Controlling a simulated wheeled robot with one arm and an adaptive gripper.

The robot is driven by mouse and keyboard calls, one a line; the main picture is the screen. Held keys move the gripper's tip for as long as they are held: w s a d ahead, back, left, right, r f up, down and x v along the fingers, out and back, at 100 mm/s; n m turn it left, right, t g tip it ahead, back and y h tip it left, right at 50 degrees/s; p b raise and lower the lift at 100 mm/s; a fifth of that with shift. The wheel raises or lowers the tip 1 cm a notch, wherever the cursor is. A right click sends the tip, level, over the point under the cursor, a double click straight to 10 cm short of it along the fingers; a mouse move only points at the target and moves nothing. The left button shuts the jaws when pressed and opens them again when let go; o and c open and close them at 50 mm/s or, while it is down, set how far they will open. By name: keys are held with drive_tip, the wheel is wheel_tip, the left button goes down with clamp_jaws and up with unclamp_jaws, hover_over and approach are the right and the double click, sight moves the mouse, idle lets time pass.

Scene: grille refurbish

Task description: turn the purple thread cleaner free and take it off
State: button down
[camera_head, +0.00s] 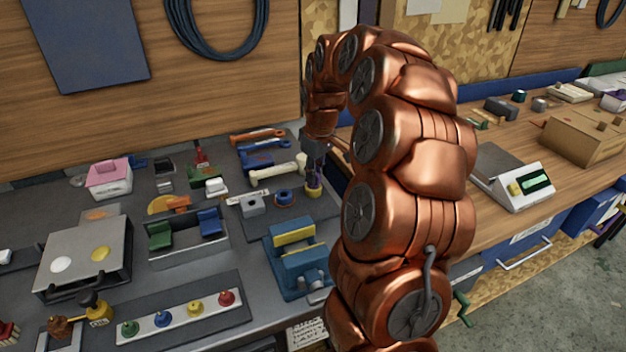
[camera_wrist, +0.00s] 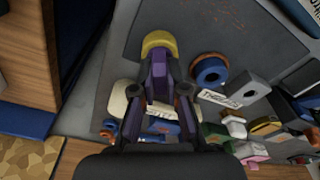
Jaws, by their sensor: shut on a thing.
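My gripper (camera_head: 315,166) points down over the back of the grey bench. The purple thread cleaner (camera_head: 314,182) shows as a small upright purple part under my gripper in the head view, directly above the yellow piece (camera_head: 313,193). My gripper is shut on it. The fingers hide most of the cleaner in the wrist view, and their similar colour blurs its outline. I cannot tell whether its thread is still engaged.
A blue ring (camera_head: 284,197) and a grey block with a hole (camera_head: 251,205) stand close to the left of my gripper. A blue-and-yellow vise (camera_head: 297,255) stands in front. A cream bone-shaped tool (camera_head: 278,171) lies behind. My copper arm hides the bench to the right.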

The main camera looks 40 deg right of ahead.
drive_tip(key=shift+n, duration=0.4)
drive_tip(key=shift+w+r+n+p, duration=0.1)
drive_tip(key=shift+n+p, duration=0.3)
drive_tip(key=shift+n, duration=0.8)
drive_tip(key=shift+n+y+p, duration=0.3)
drive_tip(key=shift+n+p, duration=0.15)
drive_tip(key=shift+n, duration=1.35)
drive_tip(key=shift+g, duration=0.3)
drive_tip(key=shift+n+p, duration=1.15)
drive_tip(key=shift+n, duration=1.55)
